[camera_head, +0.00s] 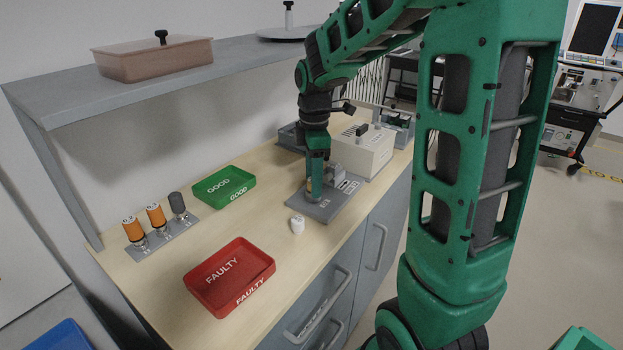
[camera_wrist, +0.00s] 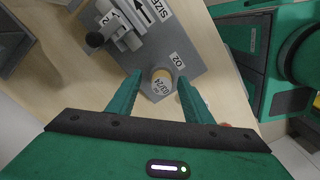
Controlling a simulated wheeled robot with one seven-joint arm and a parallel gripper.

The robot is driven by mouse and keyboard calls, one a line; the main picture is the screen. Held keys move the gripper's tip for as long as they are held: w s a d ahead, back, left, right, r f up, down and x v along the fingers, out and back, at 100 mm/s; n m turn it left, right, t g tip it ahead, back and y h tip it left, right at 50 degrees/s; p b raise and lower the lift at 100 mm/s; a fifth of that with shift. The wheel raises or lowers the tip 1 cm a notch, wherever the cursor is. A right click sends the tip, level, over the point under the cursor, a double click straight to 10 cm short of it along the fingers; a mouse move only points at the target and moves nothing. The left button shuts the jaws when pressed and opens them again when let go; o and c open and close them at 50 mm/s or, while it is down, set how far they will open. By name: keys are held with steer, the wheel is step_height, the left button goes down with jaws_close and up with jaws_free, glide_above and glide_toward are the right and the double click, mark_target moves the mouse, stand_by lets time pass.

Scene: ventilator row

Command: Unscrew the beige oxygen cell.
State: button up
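The beige oxygen cell (camera_wrist: 161,80) stands on the grey plate (camera_wrist: 200,50) next to an "O2" label, with "03/24" marked by it in the wrist view. My gripper (camera_wrist: 160,77) is open, its two green fingers on either side of the cell with a visible gap to each. In the head view my gripper (camera_head: 314,194) points down over the grey plate (camera_head: 329,210) and mostly hides the cell. Whether the cell's thread is engaged cannot be seen.
A small white piece (camera_head: 297,225) stands in front of the plate. A red FAULTY tray (camera_head: 213,302) and a green GOOD tray (camera_head: 208,203) lie left. A rack (camera_head: 150,250) holds two orange cells and a grey one. A beige box (camera_head: 375,155) stands behind; a shelf (camera_head: 60,95) overhangs.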

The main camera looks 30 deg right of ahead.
step_height(320, 180, up, 11)
stand_by(0.8)
steer(key=shift+f, duration=0.15)
steer(key=s+d+f+m, duration=0.1)
steer(key=s+f+m, duration=0.2)
steer(key=s+m, duration=0.5)
steer(key=s+d+f+m, duration=0.1)
steer(key=s+f+m, duration=0.35)
steer(key=s, duration=0.45)
steer(key=s+d+f+m, duration=0.2)
steer(key=s+f+m, duration=0.1)
steer(key=s+m, duration=0.55)
steer(key=w+a+r+m, duration=0.2)
steer(key=w+r+m, duration=0.35)
steer(key=w, duration=0.75)
steer(key=w+a+r+m, duration=0.2)
steer(key=w+r+m, duration=0.3)
steer(key=w, duration=0.8)
steer(key=shift+n, duration=0.75)
steer(key=f, duration=1)
steer(key=shift+s+f, duration=0.1)
steer(key=shift+s, duration=0.1)
